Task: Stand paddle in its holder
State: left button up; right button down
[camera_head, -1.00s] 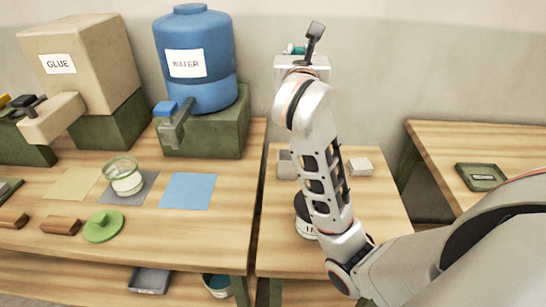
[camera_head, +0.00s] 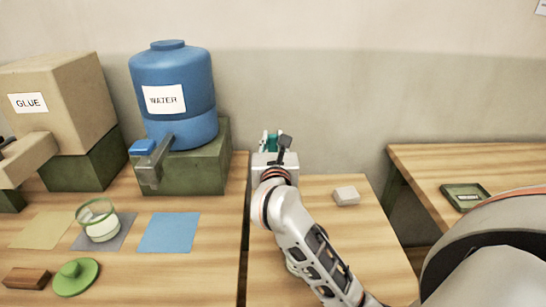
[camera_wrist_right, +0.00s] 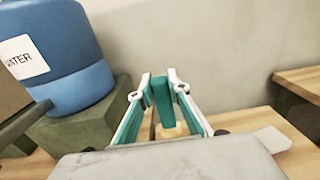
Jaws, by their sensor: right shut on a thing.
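My right gripper (camera_wrist_right: 160,88) points away from me over the back of the middle table, and its teal and white fingers show in the right wrist view. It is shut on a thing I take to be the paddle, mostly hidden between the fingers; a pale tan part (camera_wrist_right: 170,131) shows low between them. In the head view only a little teal of the gripper (camera_head: 271,141) shows beyond my wrist. I cannot make out the holder; my wrist and arm cover much of that table. My left gripper is out of view.
A blue water container (camera_head: 176,95) on a green stand (camera_head: 207,168) is close left of my right arm. A pale block (camera_head: 346,196) lies right of it on the table. A wall stands behind.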

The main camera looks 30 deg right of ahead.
notch_tip(320, 180, down, 4)
jog(key=shift+f, duration=0.3)
jog(key=shift+f+b, duration=0.1)
jog(key=shift+b, duration=0.2)
jog(key=shift+f, duration=0.15)
jog(key=c, duration=1.9)
grip_release()
